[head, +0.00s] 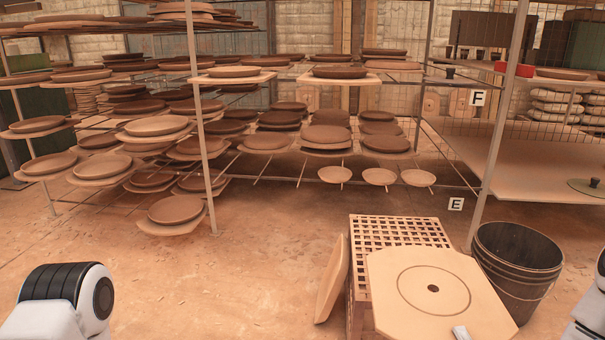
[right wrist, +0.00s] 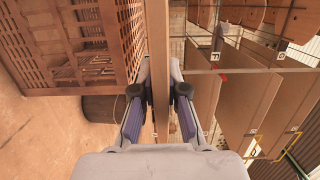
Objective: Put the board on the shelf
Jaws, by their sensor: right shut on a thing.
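The board (head: 405,270) is a pale, flat octagon with an engraved circle and a dark centre hole. It is in front of and above a slatted crate in the head view. My right gripper (head: 460,333) is shut on its near edge, and only a small part of the gripper shows there. In the right wrist view the board (right wrist: 158,40) stands edge-on between the fingers of my right gripper (right wrist: 159,95). A shelf rack (head: 202,120) holds several boards with brown plates. Labels F (head: 478,98) and E (head: 455,204) mark shelf levels. My left gripper is out of view.
The slatted crate (head: 372,232) stands on the floor behind the board, with another pale board (head: 333,280) leaning on its left side. A dark bucket (head: 518,265) stands at right. A wide shelf (head: 530,165) at right is mostly bare. Floor at centre left is clear.

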